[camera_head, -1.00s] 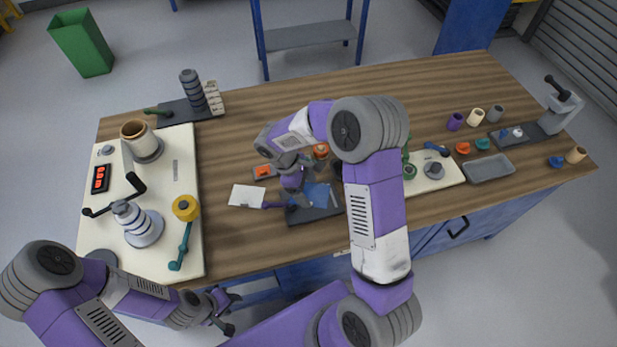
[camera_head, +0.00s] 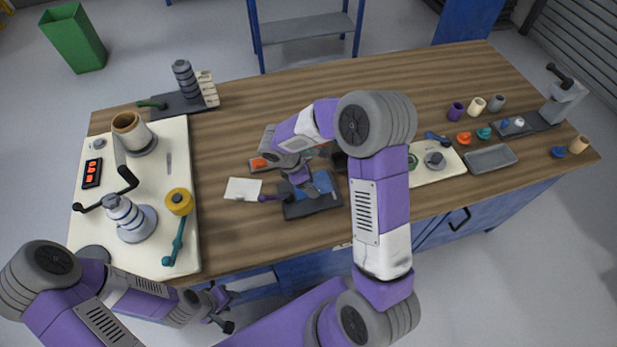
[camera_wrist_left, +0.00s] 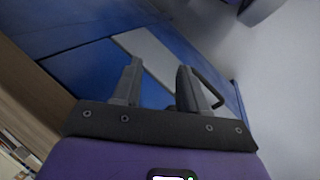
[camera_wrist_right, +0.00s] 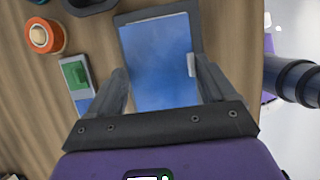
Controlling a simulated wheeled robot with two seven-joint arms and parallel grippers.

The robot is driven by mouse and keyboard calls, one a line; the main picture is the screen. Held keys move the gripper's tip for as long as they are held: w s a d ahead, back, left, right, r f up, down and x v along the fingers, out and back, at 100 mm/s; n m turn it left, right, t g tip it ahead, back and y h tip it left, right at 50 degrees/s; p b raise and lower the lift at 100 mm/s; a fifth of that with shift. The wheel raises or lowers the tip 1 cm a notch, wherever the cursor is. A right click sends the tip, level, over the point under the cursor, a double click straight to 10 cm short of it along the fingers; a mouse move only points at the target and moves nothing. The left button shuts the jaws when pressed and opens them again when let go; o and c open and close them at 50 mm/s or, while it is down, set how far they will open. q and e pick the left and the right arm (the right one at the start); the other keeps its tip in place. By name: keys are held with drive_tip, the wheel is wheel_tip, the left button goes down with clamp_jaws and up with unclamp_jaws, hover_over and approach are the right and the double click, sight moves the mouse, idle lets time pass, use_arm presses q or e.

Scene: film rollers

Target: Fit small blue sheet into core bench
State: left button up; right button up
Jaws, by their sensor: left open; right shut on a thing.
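The small blue sheet (camera_wrist_right: 160,62) lies flat between the fingers of my right gripper (camera_wrist_right: 160,88). The fingers are at its two side edges and shut on it. A dark tray-like plate (camera_head: 318,208), which may be the core bench, is under it on the table. Its dark rim (camera_wrist_right: 152,13) shows past the sheet in the right wrist view. I cannot tell whether the sheet touches the plate. In the head view the sheet (camera_head: 322,183) is partly covered by my right gripper. My left gripper (camera_head: 225,308) is open and empty beyond the table's front edge, before the blue cabinet (camera_wrist_left: 90,75).
A white paper (camera_head: 243,189) and a purple-handled tool (camera_head: 270,198) lie left of the plate. A cream board (camera_head: 150,240) with rollers fills the table's left end. A grey tray (camera_head: 490,158) is at right. The back middle is clear.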

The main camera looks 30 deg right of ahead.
drive_tip(key=shift+f+b, duration=1.65)
drive_tip(key=shift+f, duration=0.65)
drive_tip(key=shift+s+a+f, duration=0.15)
drive_tip(key=shift+s+f, duration=0.1)
drive_tip(key=shift+f, duration=0.1)
drive_tip(key=o, duration=0.9)
drive_tip(key=shift+s, duration=0.1)
drive_tip(key=shift+o, duration=0.2)
drive_tip(key=shift+r, duration=0.1)
drive_tip(key=shift+w+r+p, duration=0.2)
drive_tip(key=shift+r+p, duration=0.2)
drive_tip(key=shift+r, duration=0.1)
drive_tip(key=shift+w+r+p, duration=0.2)
drive_tip(key=shift+r+p, duration=0.2)
drive_tip(key=shift+r, duration=0.05)
drive_tip(key=shift+r+p, duration=2)
drive_tip(key=shift+r, duration=0.6)
